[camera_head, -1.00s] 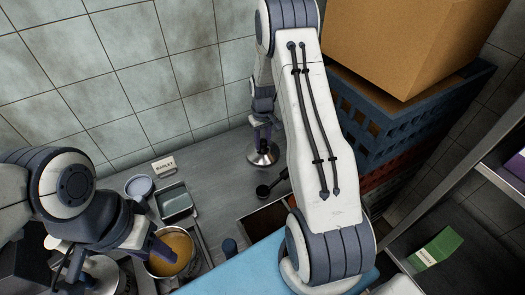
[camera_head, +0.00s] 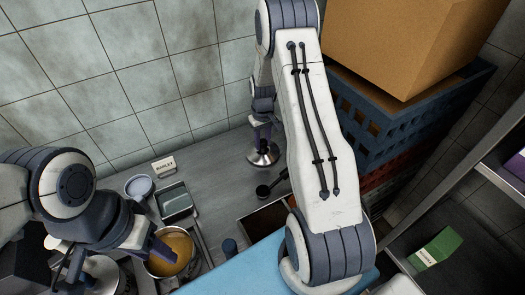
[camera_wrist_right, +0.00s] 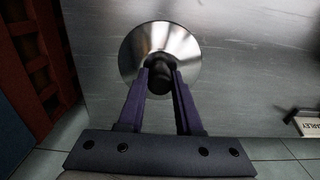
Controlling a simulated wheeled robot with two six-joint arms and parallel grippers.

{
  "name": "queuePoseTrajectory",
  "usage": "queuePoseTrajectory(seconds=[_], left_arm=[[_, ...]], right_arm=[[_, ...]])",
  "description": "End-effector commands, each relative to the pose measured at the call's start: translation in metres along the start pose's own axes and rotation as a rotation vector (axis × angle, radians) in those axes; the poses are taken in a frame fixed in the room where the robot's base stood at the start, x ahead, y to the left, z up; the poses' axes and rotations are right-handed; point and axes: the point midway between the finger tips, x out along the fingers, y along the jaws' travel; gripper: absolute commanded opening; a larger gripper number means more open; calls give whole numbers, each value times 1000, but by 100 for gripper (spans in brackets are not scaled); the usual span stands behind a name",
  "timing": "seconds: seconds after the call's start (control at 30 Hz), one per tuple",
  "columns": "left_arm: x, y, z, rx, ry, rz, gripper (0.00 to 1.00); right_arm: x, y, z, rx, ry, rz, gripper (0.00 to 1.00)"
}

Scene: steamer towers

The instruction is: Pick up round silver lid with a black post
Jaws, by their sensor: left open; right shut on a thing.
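The round silver lid (camera_head: 262,156) sits at the back of the grey counter, below my right gripper (camera_head: 262,138). In the right wrist view the lid (camera_wrist_right: 184,47) is a shiny disc with a black post (camera_wrist_right: 160,76) at its middle. The purple fingers of my right gripper (camera_wrist_right: 160,84) are closed on the post. I cannot tell whether the lid touches the counter. My left gripper (camera_head: 165,262) is open at the lower left, by a pot of yellow-brown liquid (camera_head: 172,243). Part of its arm hides what is behind it.
A small pale bowl (camera_head: 139,186), a grey tray (camera_head: 174,201) and a "BARLEY" card (camera_head: 163,167) stand on the counter. A black ladle-like tool (camera_head: 270,188) lies in front of the lid. Blue crates (camera_head: 385,125) with a cardboard box (camera_head: 405,40) rise at the right.

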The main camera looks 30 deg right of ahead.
Motion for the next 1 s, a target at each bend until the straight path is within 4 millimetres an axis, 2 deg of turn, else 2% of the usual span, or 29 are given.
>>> queuePoseTrajectory(seconds=[0.27, 1.0], left_arm=[[-1, 0, 0, 0, 0, 0, 50], [-16, 1, -1, 0, 0, 0, 50]], right_arm=[[-1, 0, 0, 0, 0, 0, 0], [-21, 0, 0, 0, 0, 0, 0]])
